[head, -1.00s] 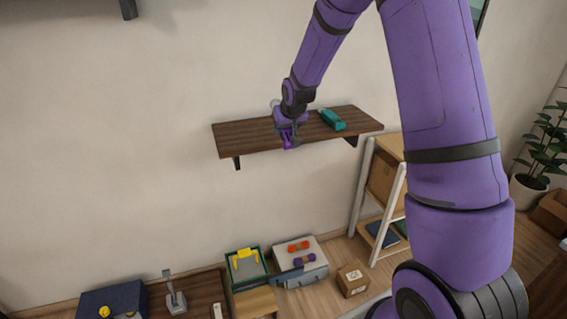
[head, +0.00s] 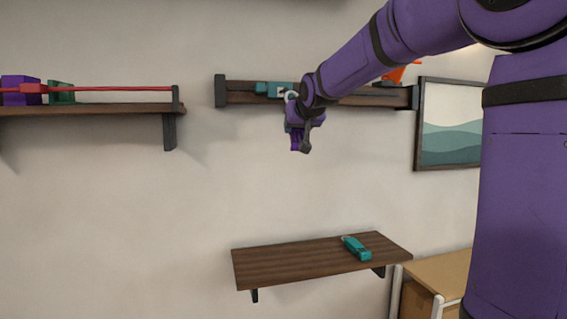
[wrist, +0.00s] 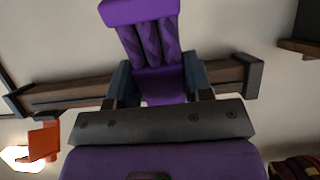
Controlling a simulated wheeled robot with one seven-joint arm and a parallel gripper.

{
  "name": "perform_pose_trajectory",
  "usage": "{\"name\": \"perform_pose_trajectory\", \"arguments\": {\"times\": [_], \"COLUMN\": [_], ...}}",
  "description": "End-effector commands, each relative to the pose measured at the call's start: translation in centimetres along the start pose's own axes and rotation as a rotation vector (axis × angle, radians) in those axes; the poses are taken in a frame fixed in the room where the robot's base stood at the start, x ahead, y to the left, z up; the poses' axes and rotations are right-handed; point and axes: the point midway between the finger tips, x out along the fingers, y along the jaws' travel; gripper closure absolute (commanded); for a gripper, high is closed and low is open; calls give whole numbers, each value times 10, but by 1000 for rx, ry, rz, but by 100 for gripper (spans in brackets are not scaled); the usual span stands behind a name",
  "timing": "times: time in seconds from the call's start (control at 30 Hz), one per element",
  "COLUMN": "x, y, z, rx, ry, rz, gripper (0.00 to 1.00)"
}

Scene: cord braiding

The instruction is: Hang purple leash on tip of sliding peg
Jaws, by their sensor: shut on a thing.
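My gripper (head: 301,140) is shut on the purple leash (head: 296,146), in front of the wall and a little below the dark wall rail (head: 350,98). In the wrist view, the leash (wrist: 148,42) sticks out from between my gripper's fingers (wrist: 158,84), its strands running to a wider purple end. A teal slider (head: 268,89) with a pale part sits on the rail, just left of my wrist. I take this for the sliding peg; its tip cannot be made out. The slider is hidden in the wrist view, where the rail (wrist: 70,97) passes behind the leash.
An orange piece (head: 402,73) is at the rail's right part. A lower shelf (head: 290,262) carries a teal object (head: 357,248). A left shelf (head: 90,109) holds a red rod and coloured blocks. A framed picture (head: 452,115) hangs at right. The wall between the shelves is clear.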

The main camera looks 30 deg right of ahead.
Motion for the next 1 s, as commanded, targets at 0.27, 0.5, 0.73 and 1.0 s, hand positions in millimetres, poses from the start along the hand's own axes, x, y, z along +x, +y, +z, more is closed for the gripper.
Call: {"name": "perform_pose_trajectory", "arguments": {"times": [0.27, 0.5, 0.73, 1.0], "x": [-34, -28, -17, -4], "y": [13, 14, 14, 14], "z": [-27, -30, -34, -39], "rx": [6, 7, 6, 5], "ry": [46, 46, 45, 45], "rz": [15, 15, 16, 15], "gripper": [82, 82, 82, 82]}}
